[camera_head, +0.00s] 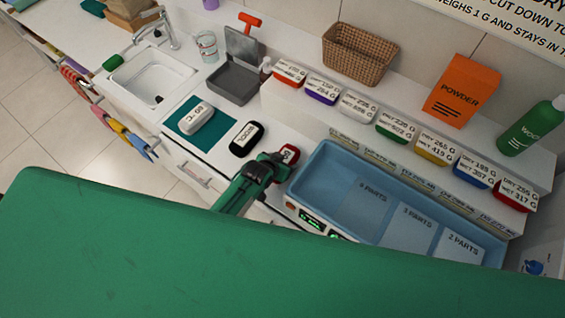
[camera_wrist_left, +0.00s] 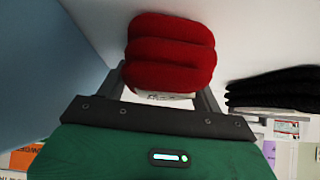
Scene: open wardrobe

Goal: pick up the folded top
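A red folded top (camera_wrist_left: 172,52) fills the upper middle of the left wrist view, with a white label (camera_wrist_left: 163,95) below its folds. In the head view only part of the red top (camera_head: 290,153) shows, on the counter past the tip of my left gripper (camera_head: 275,163). In the left wrist view the two fingers of my left gripper (camera_wrist_left: 163,88) stand on either side of the red top. I cannot tell whether they press on it. A black folded top (camera_head: 246,138) lies beside it and also shows in the wrist view (camera_wrist_left: 276,88). My right gripper is not in view.
A white folded piece (camera_head: 197,118) lies on a teal mat (camera_head: 187,133). A blue sectioned tray (camera_head: 322,165) stands right of my gripper. Labelled bins (camera_head: 390,127) line the shelf behind, with a basket (camera_head: 360,52) above. A sink (camera_head: 153,80) is at left.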

